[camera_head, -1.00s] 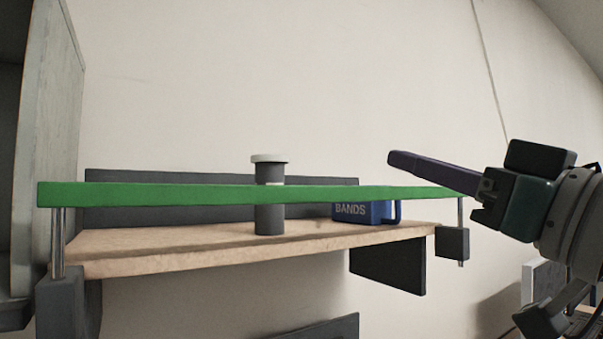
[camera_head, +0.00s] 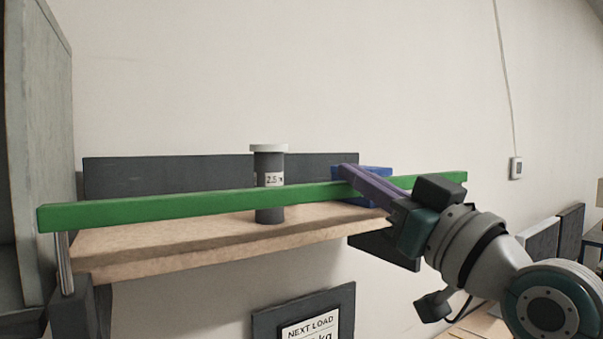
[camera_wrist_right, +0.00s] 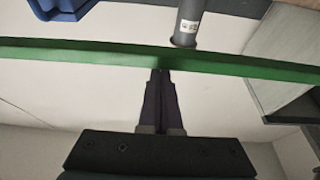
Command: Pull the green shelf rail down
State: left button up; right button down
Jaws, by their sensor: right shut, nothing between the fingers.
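The green shelf rail (camera_head: 215,204) runs across the front of the shelf (camera_head: 190,244). In the head view its left end shows lower than its right end, and a metal post stands under the left end. My right gripper (camera_head: 343,172), with dark purple fingers shut and empty, reaches in from the right and overlaps the rail right of its middle. In the right wrist view the rail (camera_wrist_right: 80,54) crosses ahead of the fingertips (camera_wrist_right: 160,72), which meet its near edge in the picture; I cannot tell whether they touch. My left gripper is not in view.
A grey canister (camera_head: 268,205) with a white lid stands on the shelf behind the rail. A blue bin (camera_head: 378,180) sits right of it, partly hidden by my fingers. A grey cabinet (camera_head: 38,150) stands at the left. A framed sign (camera_head: 305,318) hangs below the shelf.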

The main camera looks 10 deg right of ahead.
notch_tip(320, 180, down, 8)
jog(key=b, duration=0.7)
jog(key=shift+f+b, duration=0.2)
jog(key=shift+b, duration=0.1)
jog(key=shift+r, duration=0.1)
notch_tip(320, 180, up, 4)
jog(key=p, duration=0.4)
jog(key=b+v, duration=0.6)
jog(key=v, duration=0.4)
